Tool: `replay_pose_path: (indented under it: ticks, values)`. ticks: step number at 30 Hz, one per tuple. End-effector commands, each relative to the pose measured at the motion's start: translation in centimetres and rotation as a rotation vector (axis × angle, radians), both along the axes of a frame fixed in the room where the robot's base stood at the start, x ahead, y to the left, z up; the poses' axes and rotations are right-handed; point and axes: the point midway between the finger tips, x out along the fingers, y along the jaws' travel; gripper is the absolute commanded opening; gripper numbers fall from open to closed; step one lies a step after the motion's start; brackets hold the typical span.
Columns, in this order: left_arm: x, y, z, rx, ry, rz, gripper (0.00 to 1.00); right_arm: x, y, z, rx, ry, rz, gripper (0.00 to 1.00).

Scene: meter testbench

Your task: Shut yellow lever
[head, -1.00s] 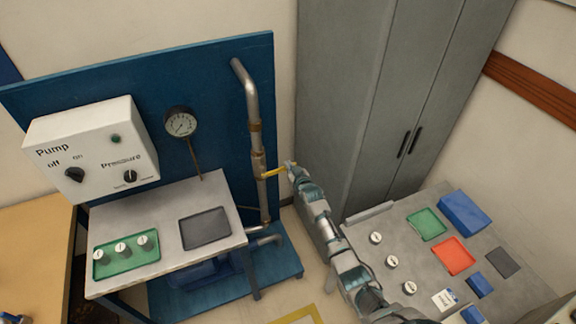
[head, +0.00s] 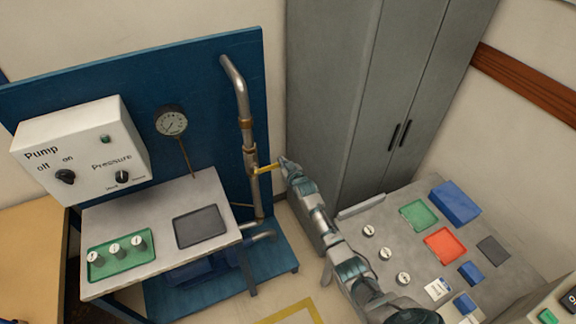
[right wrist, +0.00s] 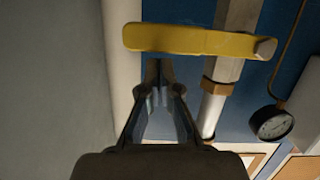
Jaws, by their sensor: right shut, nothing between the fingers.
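The yellow lever (head: 266,168) sticks out to the right from the vertical metal pipe (head: 247,130) on the blue board. In the right wrist view the lever (right wrist: 190,41) lies across the top, joined to the pipe near its right part. My right gripper (head: 283,161) is at the lever's free end in the head view. In the right wrist view its fingertips (right wrist: 158,64) are together just below the lever, with nothing between them. I cannot tell whether they touch it. My left gripper is not in view.
The pressure gauge (head: 171,122) and white pump box (head: 80,150) are left of the pipe. A grey bench (head: 440,270) with trays, blue boxes and meters is at lower right.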

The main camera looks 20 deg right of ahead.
Motion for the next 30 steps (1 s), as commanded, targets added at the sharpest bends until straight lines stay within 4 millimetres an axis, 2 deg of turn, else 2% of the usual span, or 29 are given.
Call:
replay_pose_path:
  ticks: [1, 3, 4, 6, 12, 18, 26, 29, 30]
  values:
    - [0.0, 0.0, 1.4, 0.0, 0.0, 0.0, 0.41, 0.2, 0.0, 2.0, -0.001, -0.007, 0.0, 0.0]
    - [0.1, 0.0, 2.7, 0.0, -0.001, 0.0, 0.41, 0.4, 0.0, 3.9, -0.001, -0.011, 0.0, 0.0]
    - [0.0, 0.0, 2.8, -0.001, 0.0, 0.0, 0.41, 0.1, 0.0, 4.0, -0.001, -0.011, 0.0, 0.0]
    - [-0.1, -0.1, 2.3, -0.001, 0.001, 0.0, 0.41, -1.6, 0.0, 3.6, 0.0, -0.01, 0.001, 0.0]
    - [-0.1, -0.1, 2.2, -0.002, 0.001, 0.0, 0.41, -5.4, -0.1, 4.5, -0.001, -0.012, 0.002, 0.0]
    - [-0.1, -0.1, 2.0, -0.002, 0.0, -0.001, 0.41, -8.2, -0.2, 5.2, 0.0, -0.012, 0.001, 0.0]
    - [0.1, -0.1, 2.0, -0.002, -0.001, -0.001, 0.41, -9.3, -0.2, 5.6, 0.0, -0.012, 0.0, 0.0]
    - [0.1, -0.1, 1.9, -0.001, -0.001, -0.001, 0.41, -9.4, -0.2, 4.5, 0.001, 0.004, 0.0, 0.0]
    - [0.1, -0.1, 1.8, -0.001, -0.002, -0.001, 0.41, -9.6, -0.1, 3.3, 0.002, 0.021, -0.001, 0.0]
